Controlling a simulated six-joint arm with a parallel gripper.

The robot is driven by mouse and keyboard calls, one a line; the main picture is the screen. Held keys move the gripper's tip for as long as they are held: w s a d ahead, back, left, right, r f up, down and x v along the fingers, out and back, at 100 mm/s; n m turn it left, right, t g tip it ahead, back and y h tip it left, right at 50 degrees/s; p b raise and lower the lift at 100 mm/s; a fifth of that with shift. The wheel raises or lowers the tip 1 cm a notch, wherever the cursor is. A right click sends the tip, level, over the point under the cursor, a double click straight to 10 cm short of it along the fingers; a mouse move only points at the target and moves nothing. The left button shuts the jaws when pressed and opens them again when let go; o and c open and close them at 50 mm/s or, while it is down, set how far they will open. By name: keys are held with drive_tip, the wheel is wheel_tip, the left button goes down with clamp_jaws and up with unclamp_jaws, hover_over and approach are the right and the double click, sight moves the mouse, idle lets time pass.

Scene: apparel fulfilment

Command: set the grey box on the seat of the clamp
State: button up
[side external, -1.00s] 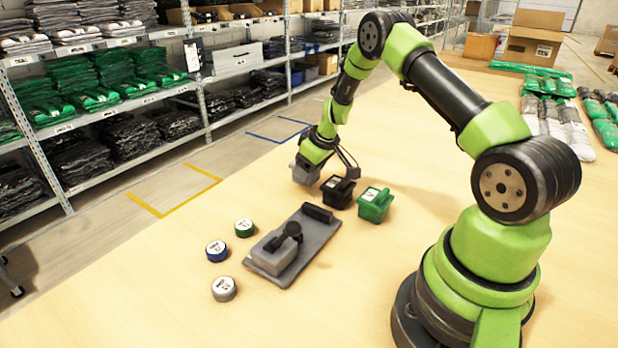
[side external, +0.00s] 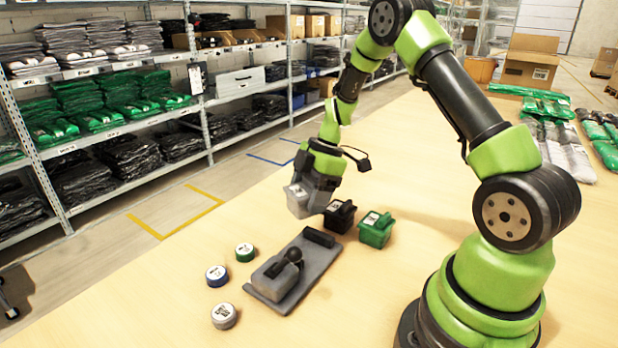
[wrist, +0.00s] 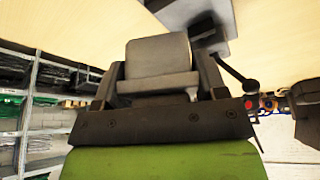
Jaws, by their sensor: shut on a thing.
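The grey box (side external: 301,197) is held in my gripper (side external: 314,190), raised above the table behind the clamp and to the left of the black box. In the wrist view the grey box (wrist: 158,56) sits between the two fingers of my gripper (wrist: 158,80). The clamp (side external: 294,268) lies on the table nearer the camera, a grey plate with a block at its near left end, a dark bar at its far end and a black-knobbed lever. Part of the clamp plate (wrist: 180,12) shows at the top of the wrist view. My gripper's fingertips are partly hidden in the side view.
A black box (side external: 340,216) and a green box (side external: 376,230) stand beside each other, right of the held box. Green (side external: 245,252), blue (side external: 217,276) and white (side external: 224,315) round pieces lie left of the clamp. The table left of my gripper is clear.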

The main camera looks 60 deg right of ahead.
drive_tip(key=shift+s+a+f+n+g, duration=0.4)
drive_tip(key=shift+a+f+n, duration=0.15)
drive_tip(key=shift+f+n, duration=0.45)
drive_tip(key=shift+s+a+f+n+g, duration=0.25)
drive_tip(key=shift+s+a+f+n, duration=0.35)
drive_tip(key=shift+f, duration=0.75)
drive_tip(key=shift+s+a+f+n+g, duration=0.25)
drive_tip(key=shift+a+f+n+g, duration=0.15)
drive_tip(key=shift+f+n, duration=0.65)
drive_tip(key=shift+f, duration=0.1)
drive_tip(key=o, duration=1)
